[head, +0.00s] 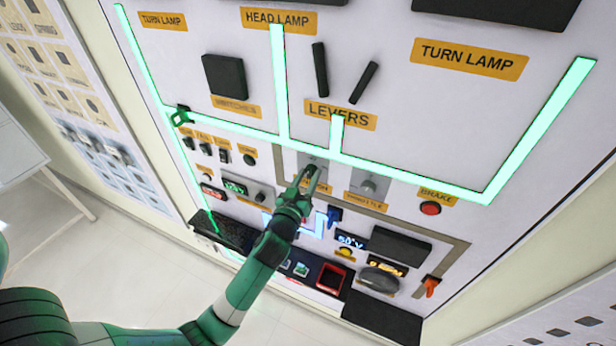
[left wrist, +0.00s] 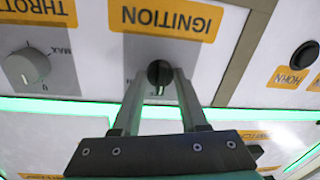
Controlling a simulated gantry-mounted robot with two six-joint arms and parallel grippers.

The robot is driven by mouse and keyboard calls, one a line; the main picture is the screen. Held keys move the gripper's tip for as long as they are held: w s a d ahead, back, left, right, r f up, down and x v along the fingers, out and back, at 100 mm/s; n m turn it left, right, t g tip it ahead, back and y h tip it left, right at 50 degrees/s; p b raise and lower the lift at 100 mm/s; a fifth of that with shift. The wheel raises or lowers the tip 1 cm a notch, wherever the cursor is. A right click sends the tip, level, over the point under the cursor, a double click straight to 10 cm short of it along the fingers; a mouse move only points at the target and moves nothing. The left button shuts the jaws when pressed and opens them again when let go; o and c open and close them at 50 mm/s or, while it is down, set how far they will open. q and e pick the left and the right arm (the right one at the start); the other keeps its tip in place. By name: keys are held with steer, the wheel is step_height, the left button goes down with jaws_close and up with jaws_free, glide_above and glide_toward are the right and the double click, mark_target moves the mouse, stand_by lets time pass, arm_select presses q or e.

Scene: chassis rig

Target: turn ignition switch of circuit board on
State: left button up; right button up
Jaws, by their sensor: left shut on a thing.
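The ignition switch is a round black knob (left wrist: 159,72) on a grey plate in the left wrist view, beside the orange IGNITION label (left wrist: 166,17). A small light mark shows on the knob's edge nearest my gripper. My left gripper (head: 311,174) reaches the circuit board (head: 340,60) in the head view. Its two fingertips (left wrist: 161,78) lie on either side of the knob and are shut on it. In the head view the gripper hides the knob. My right gripper is in neither view.
A grey throttle knob (head: 367,187) is right of the ignition in the head view. A red brake button (head: 431,208) and a blue switch (head: 333,215) are nearby. The black horn button (left wrist: 303,56) is on the other side. Bright green strips (head: 410,174) run across the board.

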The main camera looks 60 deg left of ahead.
arm_select(q)
jaws_close()
steer(key=shift+m, duration=0.4)
steer(key=shift+f+m+b, duration=0.1)
steer(key=shift+m+b, duration=0.25)
steer(key=shift+m, duration=0.65)
steer(key=m, duration=0.2)
steer(key=shift+m, duration=0.3)
steer(key=m, duration=0.3)
steer(key=shift+t, duration=0.3)
steer(key=shift+m+p, duration=0.5)
steer(key=shift+m, duration=1.5)
steer(key=shift+t, duration=0.4)
